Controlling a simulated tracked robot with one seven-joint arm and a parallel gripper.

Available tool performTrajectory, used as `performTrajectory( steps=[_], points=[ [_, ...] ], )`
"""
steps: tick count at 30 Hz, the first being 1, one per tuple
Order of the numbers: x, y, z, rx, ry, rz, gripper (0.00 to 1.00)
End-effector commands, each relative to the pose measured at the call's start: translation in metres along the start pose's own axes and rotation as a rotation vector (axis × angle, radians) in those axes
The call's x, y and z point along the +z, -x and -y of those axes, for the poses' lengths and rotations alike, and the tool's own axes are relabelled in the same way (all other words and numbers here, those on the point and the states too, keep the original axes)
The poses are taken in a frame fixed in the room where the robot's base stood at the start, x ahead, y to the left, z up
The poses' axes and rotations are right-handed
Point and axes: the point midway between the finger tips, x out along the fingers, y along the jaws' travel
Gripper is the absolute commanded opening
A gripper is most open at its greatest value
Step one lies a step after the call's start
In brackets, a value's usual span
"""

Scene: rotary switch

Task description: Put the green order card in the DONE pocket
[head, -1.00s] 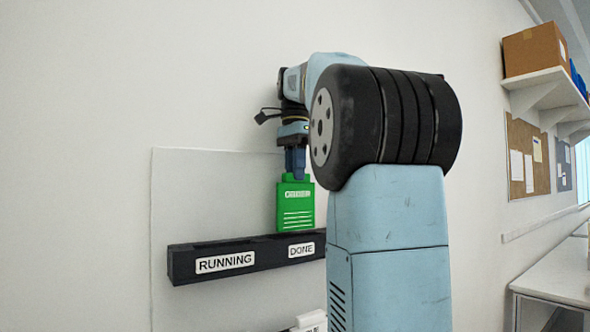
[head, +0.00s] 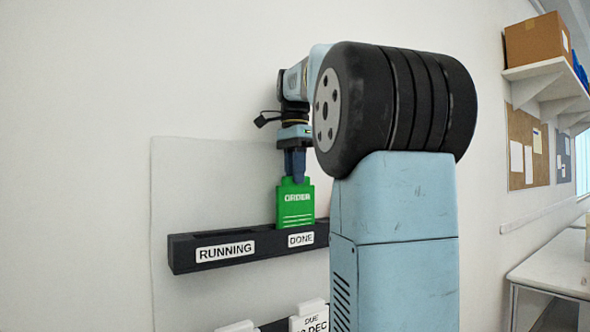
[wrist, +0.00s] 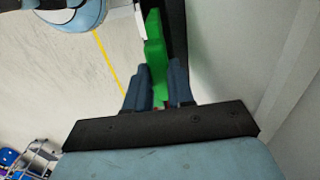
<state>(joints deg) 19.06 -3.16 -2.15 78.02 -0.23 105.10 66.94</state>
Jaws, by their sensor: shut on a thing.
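The green order card (head: 295,203) is upright above the DONE label (head: 301,239) of the black pocket rail (head: 213,254). Its lower edge is hidden behind the front wall of the rail, so it sits at least partly in the DONE pocket. My gripper (head: 295,180) points down and is shut on the card's top tab. In the wrist view the card (wrist: 154,60) runs away from between the two blue fingers (wrist: 160,88). How deep the card sits cannot be told.
The RUNNING pocket, with its label (head: 225,251), is left of the card and looks empty. Below are white cards, one reading DUE (head: 310,321). My arm blocks the view to the right. A shelf with a cardboard box (head: 537,42) is far right.

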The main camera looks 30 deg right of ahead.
Motion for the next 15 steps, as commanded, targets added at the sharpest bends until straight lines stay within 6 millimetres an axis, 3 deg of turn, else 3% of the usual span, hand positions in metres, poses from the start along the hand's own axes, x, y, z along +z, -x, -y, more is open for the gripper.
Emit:
performTrajectory(
  steps=[15],
  points=[
    [0.0,-0.017,0.0,0.0,0.0,0.0,0.0]
  ],
)
